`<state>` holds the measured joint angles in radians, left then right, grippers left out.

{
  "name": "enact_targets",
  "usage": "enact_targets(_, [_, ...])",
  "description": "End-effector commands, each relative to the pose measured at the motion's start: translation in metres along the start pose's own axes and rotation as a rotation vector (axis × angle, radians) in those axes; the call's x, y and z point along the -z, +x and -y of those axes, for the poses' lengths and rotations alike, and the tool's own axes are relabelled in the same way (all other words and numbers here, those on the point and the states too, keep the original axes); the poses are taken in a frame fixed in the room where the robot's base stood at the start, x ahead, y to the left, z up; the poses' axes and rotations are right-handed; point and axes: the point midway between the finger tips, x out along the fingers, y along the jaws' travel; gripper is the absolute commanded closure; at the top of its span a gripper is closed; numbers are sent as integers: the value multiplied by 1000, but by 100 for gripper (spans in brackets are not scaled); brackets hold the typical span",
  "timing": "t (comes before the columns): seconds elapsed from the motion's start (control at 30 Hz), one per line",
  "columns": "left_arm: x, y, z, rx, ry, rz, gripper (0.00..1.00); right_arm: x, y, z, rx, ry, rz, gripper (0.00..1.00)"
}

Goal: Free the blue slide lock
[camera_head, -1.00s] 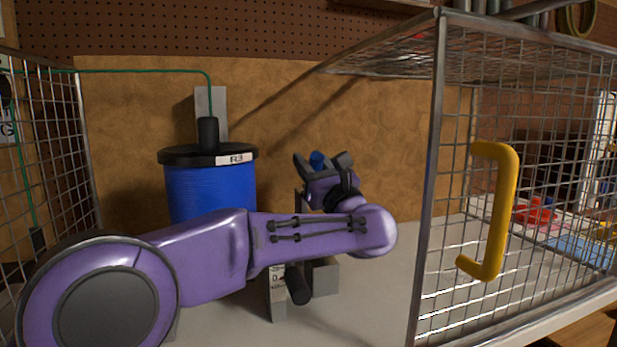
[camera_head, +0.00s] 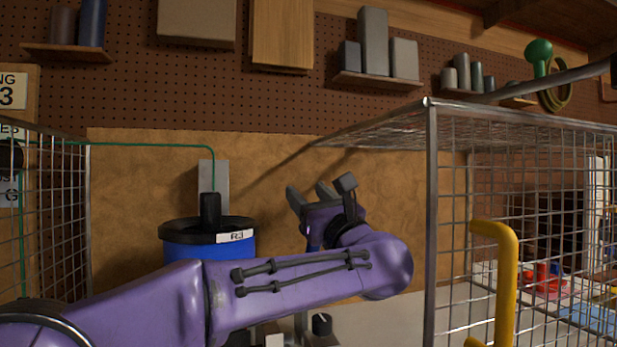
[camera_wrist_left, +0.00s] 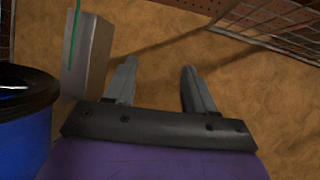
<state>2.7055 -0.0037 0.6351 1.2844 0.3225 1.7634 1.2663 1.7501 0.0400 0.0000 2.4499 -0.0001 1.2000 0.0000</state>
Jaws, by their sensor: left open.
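My left gripper (camera_head: 311,195) is raised, with its fingers pointing up and apart in the head view. It is open and empty; in the left wrist view its two fingers (camera_wrist_left: 160,85) have only the tan back wall between them. A small blue piece (camera_head: 314,236), likely the blue slide lock, shows just below the fingers, mostly hidden by my gripper and wrist. I cannot tell whether it touches the gripper or what position it is in. The blue drum labelled R3 (camera_head: 208,254), with a black lid, stands left of the gripper. My right gripper is not in view.
A wire cage (camera_head: 431,220) with a yellow handle (camera_head: 507,285) stands right of my left arm. Another mesh panel (camera_head: 62,220) is at the left. A grey post (camera_head: 214,174) stands behind the drum. A black knob (camera_head: 322,324) shows below my forearm. Wall space above the gripper is free.

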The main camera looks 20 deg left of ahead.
Motion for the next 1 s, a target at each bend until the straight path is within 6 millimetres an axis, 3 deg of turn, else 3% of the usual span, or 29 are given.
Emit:
enact_targets(0.03, [-15, -3, -5, -1, -4, 1, 45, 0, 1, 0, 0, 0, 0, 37])
enact_targets(0.2, [-49, -31, -24, 0, -3, 2, 45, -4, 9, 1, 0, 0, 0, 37])
enact_targets(0.4, [-76, -50, -38, -1, -1, 1, 45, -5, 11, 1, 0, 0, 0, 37])
enact_targets(1.0, [-83, -54, -41, -1, 1, -1, 45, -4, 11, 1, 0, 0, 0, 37])
